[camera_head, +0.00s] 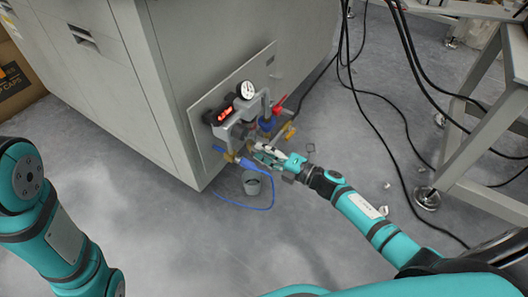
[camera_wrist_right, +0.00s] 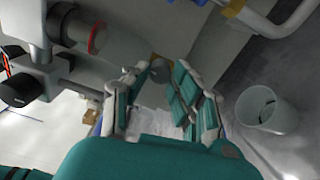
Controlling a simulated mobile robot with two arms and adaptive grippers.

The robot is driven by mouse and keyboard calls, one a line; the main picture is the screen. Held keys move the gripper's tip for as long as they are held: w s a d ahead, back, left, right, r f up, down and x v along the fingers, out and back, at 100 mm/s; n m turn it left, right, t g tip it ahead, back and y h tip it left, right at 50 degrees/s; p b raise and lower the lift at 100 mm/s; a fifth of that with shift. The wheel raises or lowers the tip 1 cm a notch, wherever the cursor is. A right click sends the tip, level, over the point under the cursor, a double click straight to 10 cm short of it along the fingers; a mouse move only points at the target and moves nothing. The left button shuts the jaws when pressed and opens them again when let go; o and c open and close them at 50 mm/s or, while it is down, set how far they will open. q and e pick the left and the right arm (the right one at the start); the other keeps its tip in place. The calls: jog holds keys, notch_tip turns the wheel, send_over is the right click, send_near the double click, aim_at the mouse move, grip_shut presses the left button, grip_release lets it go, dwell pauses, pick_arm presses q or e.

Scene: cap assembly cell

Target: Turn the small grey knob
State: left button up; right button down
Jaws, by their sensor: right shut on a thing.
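The small grey knob (camera_wrist_right: 160,70) shows in the right wrist view as a round grey piece between my right fingertips. My right gripper (camera_wrist_right: 155,82) is around it, with one finger on each side, shut on it. In the head view my right gripper (camera_head: 262,150) reaches the lower front of the pipework on the cabinet panel. It hides the knob there. My left arm stands at the left edge of the head view, and its gripper is out of the picture.
Around the gripper are a round gauge (camera_head: 246,89), a red-lit display (camera_head: 224,114), a red lever (camera_head: 279,104), a yellow lever (camera_head: 289,131) and a blue lever (camera_head: 219,150). Black cables (camera_head: 385,97) hang at the right.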

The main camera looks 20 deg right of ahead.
jog(key=shift+f+n, duration=0.1)
jog(key=shift+n, duration=0.2)
dwell(0.4)
jog(key=c, duration=1.1)
grip_release()
jog(key=v, duration=1.2)
